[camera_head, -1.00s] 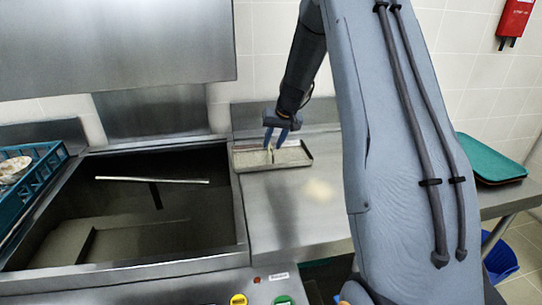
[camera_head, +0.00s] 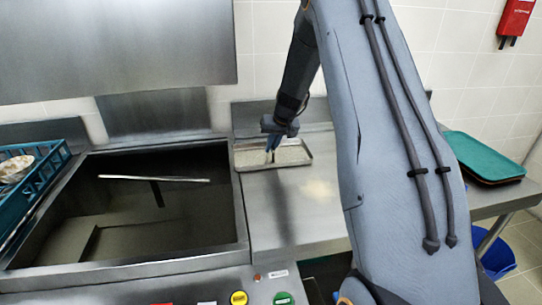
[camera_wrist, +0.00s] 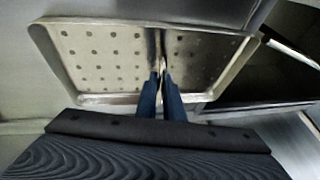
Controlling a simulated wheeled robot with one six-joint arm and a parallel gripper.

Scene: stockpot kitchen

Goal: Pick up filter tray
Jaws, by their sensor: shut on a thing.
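The filter tray (camera_head: 290,155) is a shallow metal rectangle with a raised rim and a bar across its middle. It lies on the steel counter, just right of the open basin. In the wrist view the tray (camera_wrist: 100,55) shows rows of small holes and the central upright bar. My gripper (camera_head: 271,152) reaches down to the tray's middle. In the wrist view my blue fingers (camera_wrist: 162,78) are closed together on the bar. I cannot tell any gap between tray and counter.
The open steel basin (camera_head: 120,255) with a light rod across it lies left of the tray. A blue rack (camera_head: 30,190) holding dishes stands at far left. Teal trays (camera_head: 483,157) are stacked at right. The counter (camera_head: 300,225) in front of the tray is clear.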

